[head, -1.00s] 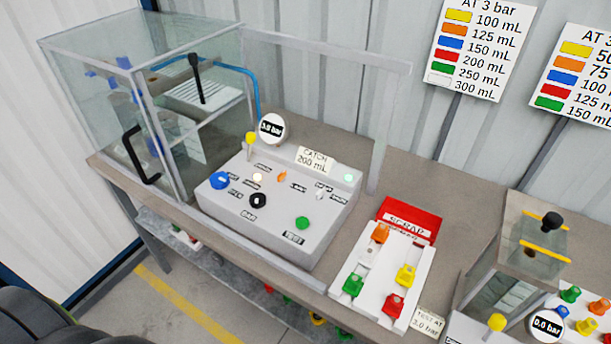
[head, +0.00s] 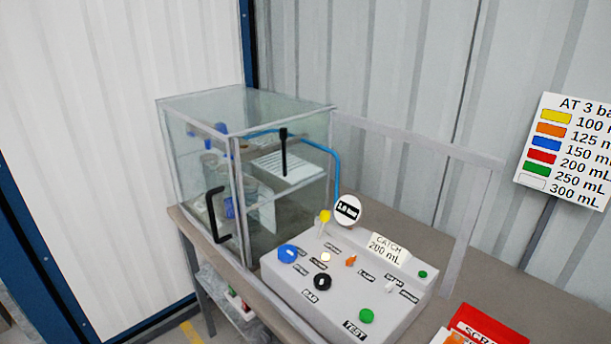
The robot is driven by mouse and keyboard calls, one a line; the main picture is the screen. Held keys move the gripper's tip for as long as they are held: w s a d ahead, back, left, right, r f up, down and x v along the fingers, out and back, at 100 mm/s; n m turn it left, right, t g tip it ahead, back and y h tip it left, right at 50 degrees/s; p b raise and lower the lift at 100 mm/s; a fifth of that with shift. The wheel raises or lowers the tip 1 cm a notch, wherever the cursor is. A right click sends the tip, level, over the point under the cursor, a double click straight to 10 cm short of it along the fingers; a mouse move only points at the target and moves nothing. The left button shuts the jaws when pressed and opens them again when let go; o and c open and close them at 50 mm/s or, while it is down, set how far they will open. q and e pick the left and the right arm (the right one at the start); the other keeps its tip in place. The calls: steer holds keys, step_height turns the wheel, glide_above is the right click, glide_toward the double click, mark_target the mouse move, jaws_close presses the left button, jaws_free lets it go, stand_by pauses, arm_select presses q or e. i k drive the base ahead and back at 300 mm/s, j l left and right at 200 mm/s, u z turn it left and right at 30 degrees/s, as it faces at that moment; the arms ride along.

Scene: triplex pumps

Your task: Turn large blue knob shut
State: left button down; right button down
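The large blue knob (head: 288,253) is on the left of the grey control box's sloped top. A black knob (head: 322,282) sits to its right and nearer the front. How far the blue knob is turned is too small to tell. The control box (head: 300,300) stands on the bench, with a round pressure gauge (head: 348,210) at its back edge; its reading is blurred. Neither of my grippers shows in the head view.
A glass tank (head: 205,170) with black handles stands left of the box. A grey frame (head: 465,230) rises behind and right of it. A "CATCH 200 mL" sign (head: 387,248), green button (head: 366,316), orange knob (head: 351,260) and red scrap tray (head: 485,325) are near.

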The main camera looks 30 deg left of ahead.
mark_target(286, 253)
steer(key=u, duration=0.9)
